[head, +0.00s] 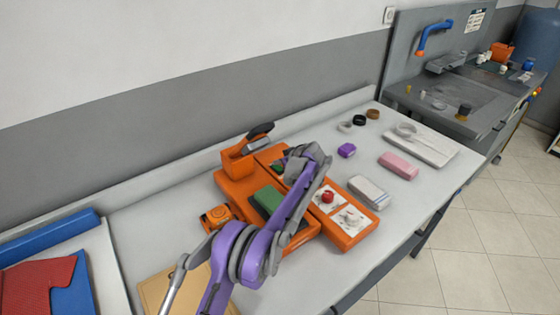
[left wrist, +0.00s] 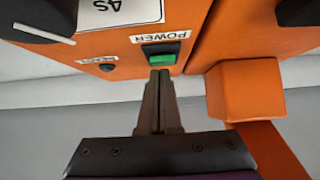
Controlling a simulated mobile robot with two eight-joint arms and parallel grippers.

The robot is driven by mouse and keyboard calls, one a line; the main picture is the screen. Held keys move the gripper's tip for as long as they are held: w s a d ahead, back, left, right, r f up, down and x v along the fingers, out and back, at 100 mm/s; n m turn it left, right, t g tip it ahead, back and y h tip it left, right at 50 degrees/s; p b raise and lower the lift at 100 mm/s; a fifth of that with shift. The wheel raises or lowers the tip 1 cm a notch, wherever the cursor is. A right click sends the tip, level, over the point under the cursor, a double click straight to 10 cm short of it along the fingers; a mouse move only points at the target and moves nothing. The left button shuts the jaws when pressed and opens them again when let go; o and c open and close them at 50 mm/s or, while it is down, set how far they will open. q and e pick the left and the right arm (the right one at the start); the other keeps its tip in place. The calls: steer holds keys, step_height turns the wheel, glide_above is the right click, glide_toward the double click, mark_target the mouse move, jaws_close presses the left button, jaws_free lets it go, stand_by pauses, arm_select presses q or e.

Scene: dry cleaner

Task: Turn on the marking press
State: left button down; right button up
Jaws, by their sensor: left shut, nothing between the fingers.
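The marking press (head: 240,165) is an orange machine with a dark lever, a green pad and an orange base on the grey-white table. In the left wrist view, its orange panel (left wrist: 205,15) carries a POWER label and a green power switch (left wrist: 162,58) in a black frame. My left gripper (left wrist: 160,73) is shut and empty, its fingertips at the lower edge of the green switch; whether they touch cannot be told. In the head view, my left gripper (head: 284,164) is by the press head, partly hidden by its own wrist. My right gripper is not in view.
A control panel with a red button (head: 327,196) is at the right of the press. Blue and red cloths (head: 38,285) lie at left. A sink unit stands at back right.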

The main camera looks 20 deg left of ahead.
arm_select(q)
steer(key=shift+s, duration=0.2)
steer(key=shift+s+d+f, duration=0.1)
steer(key=shift+s+d, duration=0.35)
steer(key=shift+d, duration=0.05)
steer(key=shift+d, duration=0.15)
steer(key=v, duration=1)
steer(key=shift+s+r+b, duration=0.25)
steer(key=shift+r+b, duration=0.15)
steer(key=shift+r, duration=0.05)
steer(key=shift+d+f, duration=0.1)
